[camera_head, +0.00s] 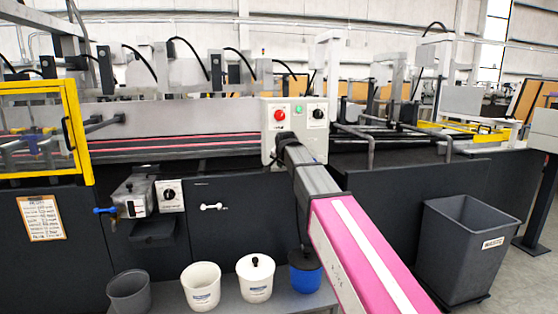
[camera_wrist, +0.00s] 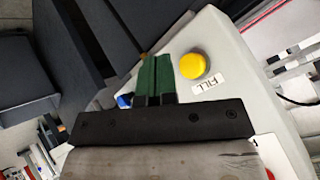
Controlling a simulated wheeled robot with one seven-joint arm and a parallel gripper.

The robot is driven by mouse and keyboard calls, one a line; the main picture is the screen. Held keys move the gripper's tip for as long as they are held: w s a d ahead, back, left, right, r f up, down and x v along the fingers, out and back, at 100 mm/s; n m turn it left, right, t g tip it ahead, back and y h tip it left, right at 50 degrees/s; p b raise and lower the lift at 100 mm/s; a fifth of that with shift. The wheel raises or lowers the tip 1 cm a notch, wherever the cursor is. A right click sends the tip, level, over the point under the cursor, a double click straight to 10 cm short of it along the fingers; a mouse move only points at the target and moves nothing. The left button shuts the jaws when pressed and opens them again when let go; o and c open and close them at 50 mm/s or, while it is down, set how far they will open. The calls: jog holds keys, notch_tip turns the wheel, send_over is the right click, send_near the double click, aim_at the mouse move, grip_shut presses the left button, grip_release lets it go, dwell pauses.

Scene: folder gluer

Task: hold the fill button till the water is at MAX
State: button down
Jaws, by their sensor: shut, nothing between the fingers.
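The yellow fill button (camera_wrist: 193,65) sits on a pale grey panel in the wrist view, with a label reading FILL (camera_wrist: 208,84) beside it. My gripper (camera_wrist: 154,68) has its green fingers shut together with nothing between them. The fingertips lie to the left of the button in the wrist view, and the button is uncovered. In the head view my arm reaches to the grey control box (camera_head: 271,108), and hides its lower part, the fill button and my fingertips. I cannot make out a water level or a MAX mark in either view.
The control box carries a red button (camera_head: 279,115), a green button (camera_head: 299,109) and a black dial (camera_head: 317,114). A small unit with a blue tap (camera_head: 104,210) is at left. Several pots stand on a low shelf below. A grey waste bin (camera_head: 463,245) stands at right.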

jog(key=shift+w+a, duration=0.25)
jog(key=shift+w, duration=0.55)
jog(key=shift+w+a, duration=0.2)
jog(key=shift+w, duration=0.6)
jog(key=shift+w, duration=0.1)
dwell(0.7)
jog(key=shift+w+a, duration=0.1)
jog(key=shift+w, duration=0.2)
jog(key=shift+w+a, duration=0.15)
jog(key=shift+w, duration=0.3)
dwell(4.8)
